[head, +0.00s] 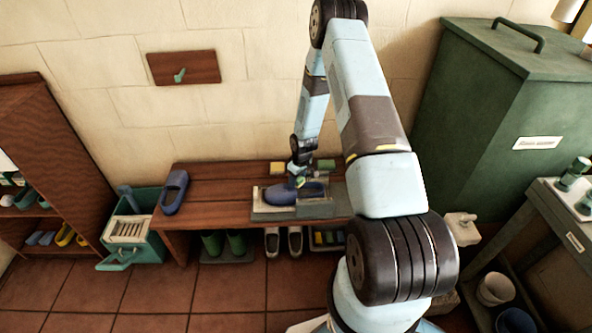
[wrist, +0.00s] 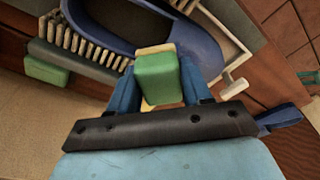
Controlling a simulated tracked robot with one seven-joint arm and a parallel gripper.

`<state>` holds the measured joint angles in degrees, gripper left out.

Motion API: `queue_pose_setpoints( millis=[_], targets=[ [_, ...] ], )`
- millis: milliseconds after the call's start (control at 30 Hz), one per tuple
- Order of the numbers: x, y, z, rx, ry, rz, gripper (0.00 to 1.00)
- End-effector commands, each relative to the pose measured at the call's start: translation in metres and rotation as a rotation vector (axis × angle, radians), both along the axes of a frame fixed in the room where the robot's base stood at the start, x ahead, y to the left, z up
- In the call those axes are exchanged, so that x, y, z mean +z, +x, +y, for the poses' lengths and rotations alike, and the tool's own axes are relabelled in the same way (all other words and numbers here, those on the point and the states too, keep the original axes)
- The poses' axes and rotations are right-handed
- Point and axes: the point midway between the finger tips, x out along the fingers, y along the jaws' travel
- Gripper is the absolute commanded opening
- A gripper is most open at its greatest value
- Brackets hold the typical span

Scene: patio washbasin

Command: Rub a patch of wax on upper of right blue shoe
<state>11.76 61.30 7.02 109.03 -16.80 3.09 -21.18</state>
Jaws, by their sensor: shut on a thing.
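The right-hand blue shoe (head: 281,195) lies in a pale, bristled holder on a grey tray (head: 262,214) on the wooden bench. In the wrist view, this shoe (wrist: 200,57) shows its dark opening, with white bristles along its side. My gripper (head: 298,179) is over the shoe. In the wrist view, its blue fingers are shut on a green block (wrist: 161,80) with a cream layer at its far end. The block overlaps the shoe's upper in the picture; I cannot tell whether they touch. Another blue shoe (head: 174,191) lies on the bench farther left.
A yellow-green block (head: 277,168) and a green block (head: 326,165) lie behind the tray. A teal box (head: 150,247) stands left of the bench. Green boots (head: 236,242) and grey shoes (head: 294,241) stand below. A large green cabinet (head: 485,110) stands at right.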

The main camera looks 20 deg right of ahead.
Motion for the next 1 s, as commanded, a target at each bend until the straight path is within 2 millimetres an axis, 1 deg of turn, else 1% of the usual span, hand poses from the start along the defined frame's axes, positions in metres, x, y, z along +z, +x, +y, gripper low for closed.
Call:
queue_pose_setpoints(
  millis=[100,500,600,700,1000],
  targets=[
    [0.010,-0.001,0.004,0.006,0.000,0.001,0.20],
    [0.046,0.000,0.009,0.013,0.000,0.001,0.20],
    [0.052,-0.001,0.010,0.014,0.001,0.003,0.20],
    [0.055,-0.001,0.010,0.015,0.000,0.003,0.20],
    [0.055,-0.001,0.010,0.014,0.001,0.003,0.20]
  ],
)
